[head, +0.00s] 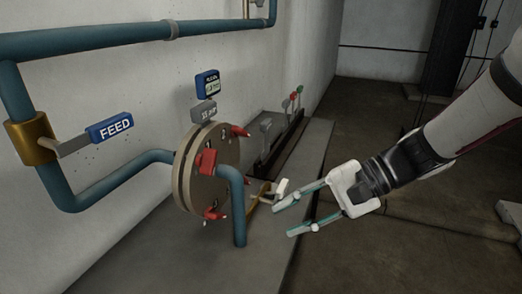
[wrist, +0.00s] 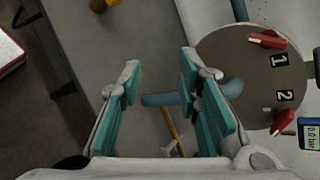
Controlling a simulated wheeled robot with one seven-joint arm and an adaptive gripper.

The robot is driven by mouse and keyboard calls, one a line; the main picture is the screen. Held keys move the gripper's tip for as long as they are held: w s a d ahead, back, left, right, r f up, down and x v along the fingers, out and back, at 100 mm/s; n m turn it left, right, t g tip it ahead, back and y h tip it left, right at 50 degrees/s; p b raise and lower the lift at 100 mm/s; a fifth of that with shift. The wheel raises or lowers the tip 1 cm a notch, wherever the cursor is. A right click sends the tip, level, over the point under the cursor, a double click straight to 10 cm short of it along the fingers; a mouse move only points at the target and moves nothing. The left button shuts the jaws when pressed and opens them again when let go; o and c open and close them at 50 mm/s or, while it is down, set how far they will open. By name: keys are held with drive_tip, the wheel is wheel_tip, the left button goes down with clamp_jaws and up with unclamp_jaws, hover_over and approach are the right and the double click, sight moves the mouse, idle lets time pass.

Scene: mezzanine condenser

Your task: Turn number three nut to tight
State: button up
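A round tan flange (head: 196,180) stands by the wall in the head view, with red nuts at its upper right (head: 240,131), front (head: 206,161) and bottom (head: 213,214). In the wrist view the flange (wrist: 245,72) is at the right. It shows a red nut by label 1 (wrist: 268,40) and a red nut by label 2 (wrist: 283,121). No number three can be read in either view. My gripper (head: 284,221) is open and empty, right of the flange and apart from it. Its teal-padded fingers (wrist: 160,60) stand wide apart in the wrist view.
A blue pipe (head: 238,212) bends down in front of the flange. A brass rod with a pale handle (head: 281,188) lies between it and my gripper. A FEED label (head: 111,127) is on the left. Coloured levers (head: 295,95) stand behind. The floor at right is clear.

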drive_tip(key=w+f+m+t+y+b, duration=0.2)
drive_tip(key=w+f+m+y+b, duration=0.15)
drive_tip(key=w, duration=0.35)
drive_tip(key=m+t+y+b, duration=0.2)
drive_tip(key=m+t, duration=0.2)
drive_tip(key=t, duration=0.1)
approach(248, 181)
drive_tip(key=b+x, duration=0.1)
drive_tip(key=x, duration=0.8)
drive_tip(key=shift+w+a+f, duration=0.1)
drive_tip(key=shift+w+a, duration=0.1)
drive_tip(key=shift+a, duration=0.1)
drive_tip(key=shift+c, duration=0.6)
clamp_jaws()
